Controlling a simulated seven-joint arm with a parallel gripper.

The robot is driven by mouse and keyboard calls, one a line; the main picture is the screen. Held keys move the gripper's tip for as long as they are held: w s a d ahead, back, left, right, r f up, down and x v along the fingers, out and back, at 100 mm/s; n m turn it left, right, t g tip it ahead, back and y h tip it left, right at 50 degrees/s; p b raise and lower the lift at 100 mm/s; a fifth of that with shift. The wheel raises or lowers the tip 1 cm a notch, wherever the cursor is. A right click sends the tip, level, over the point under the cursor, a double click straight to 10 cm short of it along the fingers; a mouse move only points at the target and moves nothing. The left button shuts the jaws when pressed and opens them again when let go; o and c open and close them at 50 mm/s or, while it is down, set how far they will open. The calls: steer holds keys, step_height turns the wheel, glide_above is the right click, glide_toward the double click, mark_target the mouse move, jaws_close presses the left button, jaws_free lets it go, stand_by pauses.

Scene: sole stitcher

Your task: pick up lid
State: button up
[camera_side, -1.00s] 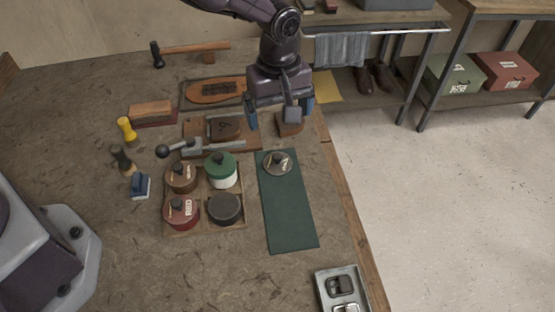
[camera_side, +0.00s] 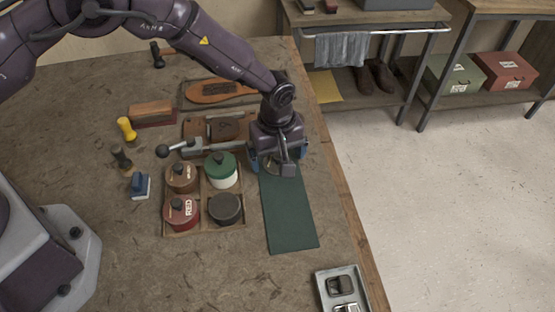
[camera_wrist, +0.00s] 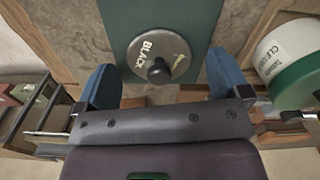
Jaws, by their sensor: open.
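The lid (camera_wrist: 155,50) is a round grey disc marked BLACK with a dark knob at its middle. It lies on the green mat (camera_side: 290,218), near the mat's far end; the mat also shows in the wrist view (camera_wrist: 190,15). In the side view my gripper (camera_side: 278,168) is low over that end of the mat and mostly hides the lid. In the wrist view my gripper (camera_wrist: 160,88) is open, its blue fingers apart on either side of the lid's near part, with nothing between them held. I cannot tell the exact height above the lid.
Left of the mat, a wooden tray (camera_side: 207,228) holds brown, red and green-lidded tins and an open dark tin (camera_side: 225,208). A metal tray with buckles (camera_side: 320,290) stands at the table's front right. A lever tool (camera_side: 190,150) lies behind the tins.

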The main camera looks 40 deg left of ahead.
steer(key=shift+c, duration=0.3)
steer(key=c, duration=0.9)
